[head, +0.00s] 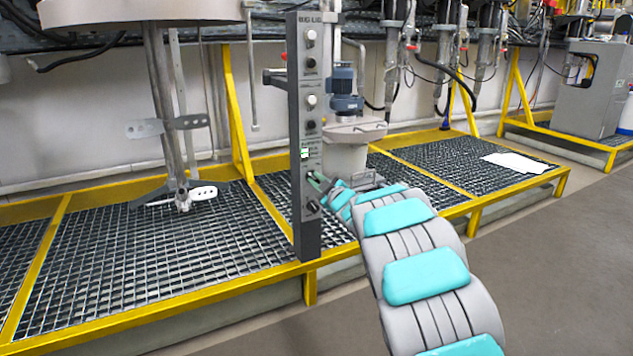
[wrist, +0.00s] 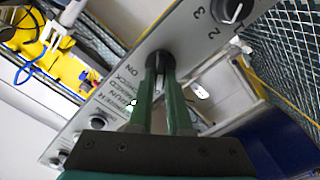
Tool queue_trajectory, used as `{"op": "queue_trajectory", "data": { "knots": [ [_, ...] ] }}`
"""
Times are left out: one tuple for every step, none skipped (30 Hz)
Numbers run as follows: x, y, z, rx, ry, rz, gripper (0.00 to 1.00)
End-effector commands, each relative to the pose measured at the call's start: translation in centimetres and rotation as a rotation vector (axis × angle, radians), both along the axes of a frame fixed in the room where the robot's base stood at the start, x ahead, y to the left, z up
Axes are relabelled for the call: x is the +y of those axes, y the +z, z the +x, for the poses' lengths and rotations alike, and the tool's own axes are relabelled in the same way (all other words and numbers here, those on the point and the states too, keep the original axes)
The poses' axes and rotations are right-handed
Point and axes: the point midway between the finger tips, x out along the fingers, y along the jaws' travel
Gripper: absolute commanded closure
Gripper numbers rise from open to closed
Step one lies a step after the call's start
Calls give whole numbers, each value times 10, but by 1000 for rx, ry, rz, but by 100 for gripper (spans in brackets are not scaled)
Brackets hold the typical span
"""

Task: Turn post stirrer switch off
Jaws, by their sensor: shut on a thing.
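The grey control post (head: 308,130) stands upright at the front of the grating, with several knobs and a small lit green indicator (head: 305,153) on its face. My gripper (head: 318,184) reaches the lower part of this face. In the wrist view, its green fingers (wrist: 160,70) are shut on a black rotary knob (wrist: 160,57) on the grey panel. The fingers partly hide the knob and its pointer. Printed words beside it include ON and what looks like RUN. Another black knob (wrist: 231,9) with numbers around it sits at the top right, clear of my fingers.
A stirrer shaft with paddles (head: 173,128) hangs left of the post. A blue motor (head: 344,90) stands behind it on the right. A yellow-framed grating (head: 150,265) lies around the post's base. Open grey floor (head: 560,260) is at the right.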

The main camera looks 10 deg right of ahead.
Motion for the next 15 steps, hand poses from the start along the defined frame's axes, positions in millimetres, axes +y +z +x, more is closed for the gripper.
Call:
{"op": "queue_trajectory", "data": {
  "knots": [
    [0,-1,0,1,0,-1,83],
    [0,-1,0,1,0,-1,79],
    [0,-1,0,1,0,-1,75],
    [0,-1,0,0,1,-1,72],
    [0,-1,0,0,1,-1,68],
    [0,-1,0,0,1,-1,64],
    [0,0,0,0,1,-1,60],
    [0,0,0,0,1,-1,57],
    [0,0,0,1,1,0,54],
    [0,0,0,1,1,0,54],
    [0,0,0,1,1,0,54],
    [0,0,0,1,1,0,54],
    [0,0,0,1,1,0,54],
    [0,0,0,1,1,0,54],
    [0,0,0,0,0,0,54]
  ]
}}
